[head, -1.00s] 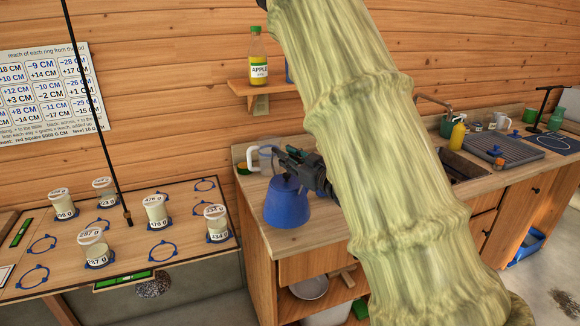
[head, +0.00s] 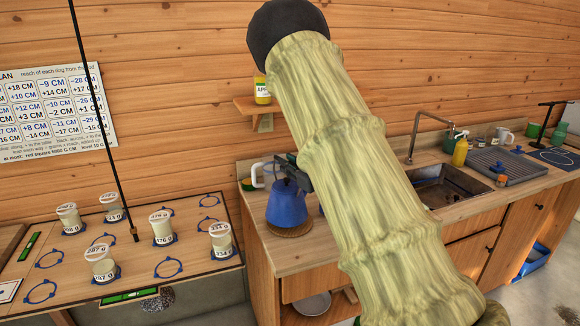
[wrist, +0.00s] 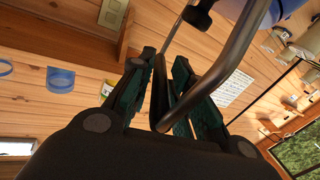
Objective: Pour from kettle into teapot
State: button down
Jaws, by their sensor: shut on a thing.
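The blue kettle (head: 287,203) is over a round brown mat (head: 290,231) at the left end of the counter. It looks upright; I cannot tell whether its base touches the mat. My gripper (wrist: 172,100) is shut on the kettle's dark handle (wrist: 238,45), which runs between its pads in the wrist view. The kettle's blue body shows at that view's top right (wrist: 292,8). In the head view my arm hides most of the gripper. A white handle (head: 257,175) shows just left of the kettle. I cannot make out a teapot for certain.
A wall shelf (head: 262,106) with a yellow-labelled bottle (head: 262,90) is above the kettle. The sink (head: 445,185) and a dark ridged tray (head: 505,165) lie to the right. A lower table with several labelled jars (head: 161,228) stands left.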

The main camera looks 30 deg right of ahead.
aim_at(289, 179)
jog(key=shift+w+d+r, duration=0.15)
jog(key=shift+w+d, duration=0.05)
jog(key=shift+w, duration=0.2)
jog(key=shift+f+p, duration=0.85)
jog(key=shift+f, duration=0.75)
jog(key=c, duration=1.6)
grip_release()
jog(key=shift+s+a+f, duration=0.1)
jog(key=shift+f, duration=0.05)
jog(key=shift+c, duration=0.2)
jog(key=o, duration=0.3)
jog(key=shift+s, duration=0.1)
